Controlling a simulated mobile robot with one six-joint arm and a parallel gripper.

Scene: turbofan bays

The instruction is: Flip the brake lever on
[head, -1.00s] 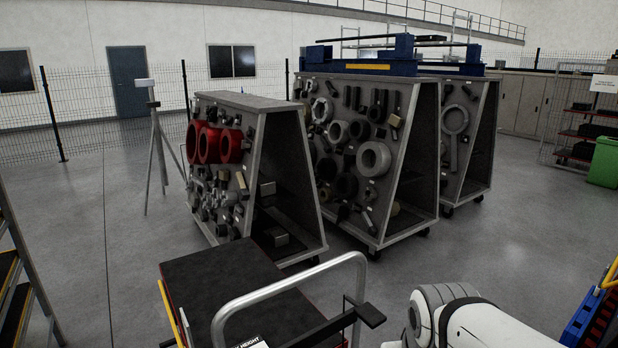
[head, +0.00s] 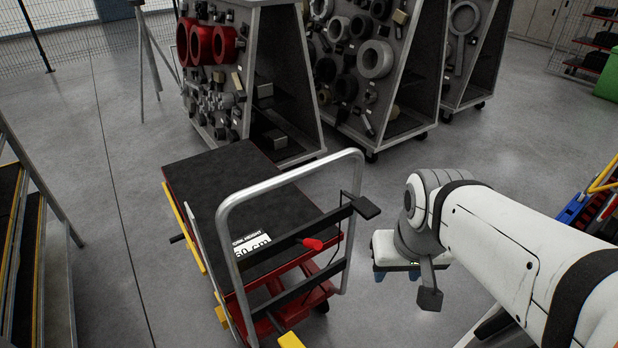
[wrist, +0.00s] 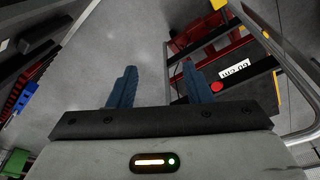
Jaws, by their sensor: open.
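The trolley cart (head: 175,170) has a black deck, a red frame and a silver push handle (head: 292,172). A red-tipped lever (head: 313,244) sits on the dark crossbar below the handle; it also shows in the wrist view (wrist: 216,87). A black pad on a bent arm (head: 366,207) sticks out at the handle's right, and a yellow pedal (head: 290,340) is low at the front. No label shows which one is the brake lever. My gripper (wrist: 158,68) is open and empty, its two blue fingers apart, beside the cart and touching nothing visible.
Wheeled tool racks (head: 270,75) with several parts stand behind the cart. A stepped rack (head: 25,240) is at the left, and a blue and yellow object (head: 590,205) at the right. Grey floor (head: 480,150) is clear between the cart and the racks' right side.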

